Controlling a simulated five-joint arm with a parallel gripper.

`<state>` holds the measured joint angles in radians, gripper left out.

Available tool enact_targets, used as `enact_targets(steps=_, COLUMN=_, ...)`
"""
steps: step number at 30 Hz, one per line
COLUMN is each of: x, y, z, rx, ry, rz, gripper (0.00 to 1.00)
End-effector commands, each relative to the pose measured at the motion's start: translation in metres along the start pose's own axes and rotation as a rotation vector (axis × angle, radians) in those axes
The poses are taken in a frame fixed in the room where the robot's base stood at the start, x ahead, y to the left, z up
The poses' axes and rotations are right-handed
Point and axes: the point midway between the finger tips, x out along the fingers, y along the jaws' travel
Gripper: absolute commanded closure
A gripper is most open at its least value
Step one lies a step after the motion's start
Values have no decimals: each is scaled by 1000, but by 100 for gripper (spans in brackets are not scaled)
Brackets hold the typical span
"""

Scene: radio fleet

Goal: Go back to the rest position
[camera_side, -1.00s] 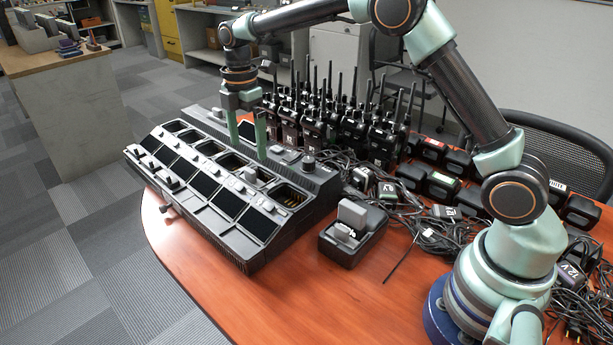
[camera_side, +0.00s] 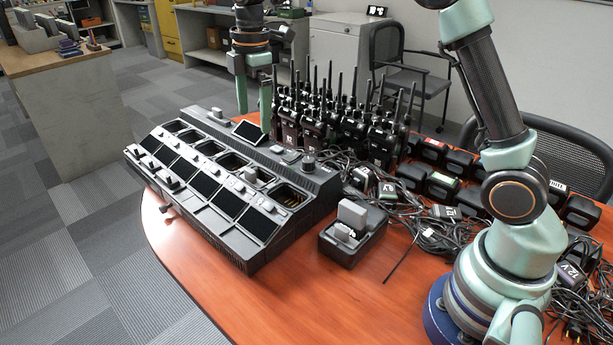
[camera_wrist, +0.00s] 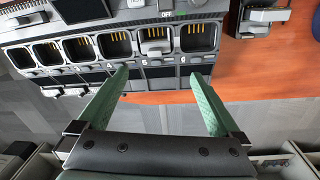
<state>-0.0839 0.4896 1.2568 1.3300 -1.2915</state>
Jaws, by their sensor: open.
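My gripper (camera_side: 254,106) is open and empty, raised above the back part of the black multi-bay charger (camera_side: 215,258) in the side view. Its two green fingers point down with clear space between them. In the wrist view the fingers of my gripper (camera_wrist: 162,88) are spread apart below the row of charging bays. The charger (camera_wrist: 144,66) shows numbered bays there, with metal contacts inside. One bay near the middle right holds a light grey piece (camera_wrist: 155,47).
A small charger (camera_side: 352,235) with a grey battery stands on the orange table (camera_side: 300,310). Several upright radios (camera_side: 330,125), tangled cables (camera_side: 440,225) and black battery packs (camera_side: 440,187) fill the table's back and right. The air above the charger is free.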

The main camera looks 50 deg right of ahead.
Motion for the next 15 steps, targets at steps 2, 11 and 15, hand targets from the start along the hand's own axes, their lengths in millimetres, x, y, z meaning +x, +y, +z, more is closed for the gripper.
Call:
enact_targets(steps=2, x=-18, y=-15, z=8, rx=112, ry=12, rz=38, gripper=0)
enact_targets(steps=11, x=-54, y=-75, z=36, rx=541, ry=85, rz=155, gripper=0)
enact_targets(steps=15, x=-59, y=-106, z=49, rx=739, ry=135, rz=201, gripper=0)
